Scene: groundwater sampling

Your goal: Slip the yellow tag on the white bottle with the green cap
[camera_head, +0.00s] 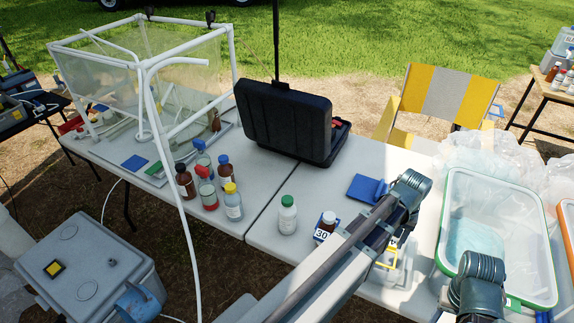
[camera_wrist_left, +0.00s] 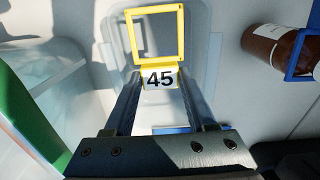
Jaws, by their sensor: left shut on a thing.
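The yellow tag marked 45 is a square open frame with a number plate (camera_wrist_left: 160,78). In the left wrist view my left gripper (camera_wrist_left: 158,92) is shut on its plate, with the frame reaching out beyond the fingertips. In the head view parts of the yellow tag (camera_head: 386,265) show beside my arm, which hides most of the gripper. The white bottle with the green cap (camera_head: 288,215) stands upright on the table, left of my arm and apart from the tag. It does not show in the left wrist view. My right gripper is not in view.
A brown bottle (camera_head: 327,223) with a blue tag marked 30 stands right of the white bottle. Several other bottles (camera_head: 208,190) stand to its left. A black case (camera_head: 285,122) is behind, a green-rimmed bin (camera_head: 454,220) on the right. Bare table lies around the white bottle.

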